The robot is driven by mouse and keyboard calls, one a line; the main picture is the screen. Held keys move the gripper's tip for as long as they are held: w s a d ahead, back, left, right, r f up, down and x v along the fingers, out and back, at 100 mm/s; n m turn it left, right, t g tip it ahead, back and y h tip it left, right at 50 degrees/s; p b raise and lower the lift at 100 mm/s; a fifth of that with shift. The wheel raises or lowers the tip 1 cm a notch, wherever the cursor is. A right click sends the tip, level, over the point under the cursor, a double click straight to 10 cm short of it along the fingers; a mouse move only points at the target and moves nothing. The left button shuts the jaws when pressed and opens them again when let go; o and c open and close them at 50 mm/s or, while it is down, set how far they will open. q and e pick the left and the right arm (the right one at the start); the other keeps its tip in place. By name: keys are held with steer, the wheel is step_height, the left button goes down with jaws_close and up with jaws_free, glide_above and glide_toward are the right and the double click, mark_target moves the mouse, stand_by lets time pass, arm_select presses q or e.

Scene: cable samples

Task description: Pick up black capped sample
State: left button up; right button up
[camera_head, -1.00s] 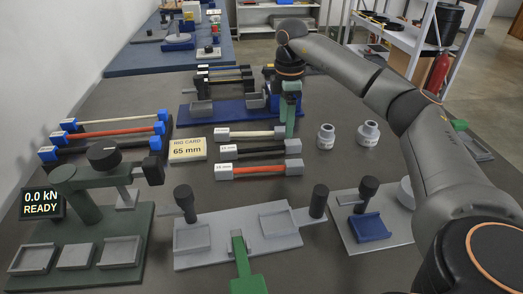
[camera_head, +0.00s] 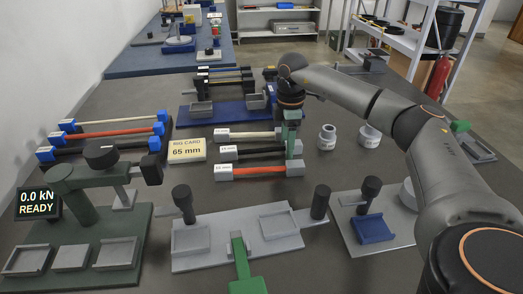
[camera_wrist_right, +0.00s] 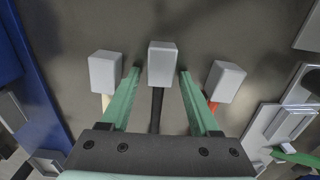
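The black capped sample (camera_head: 258,152), a black cable with grey end blocks, lies between a white-cable sample (camera_head: 250,134) and an orange-cable sample (camera_head: 260,170). My right gripper (camera_head: 291,146) is at its right end, partly hiding that end block. In the right wrist view, the open green fingers (camera_wrist_right: 160,74) stand on either side of the black sample's grey block (camera_wrist_right: 162,62), with gaps visible. The white sample's block (camera_wrist_right: 105,72) and orange sample's block (camera_wrist_right: 225,80) are outside the fingers. My left gripper is not in view.
A grey fixture (camera_head: 240,247) with a green part stands in front, and a blue fixture (camera_head: 225,109) behind. A green test rig (camera_head: 100,225) is front left.

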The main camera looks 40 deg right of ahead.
jaws_close()
steer(key=shift+r, duration=0.1)
stand_by(0.5)
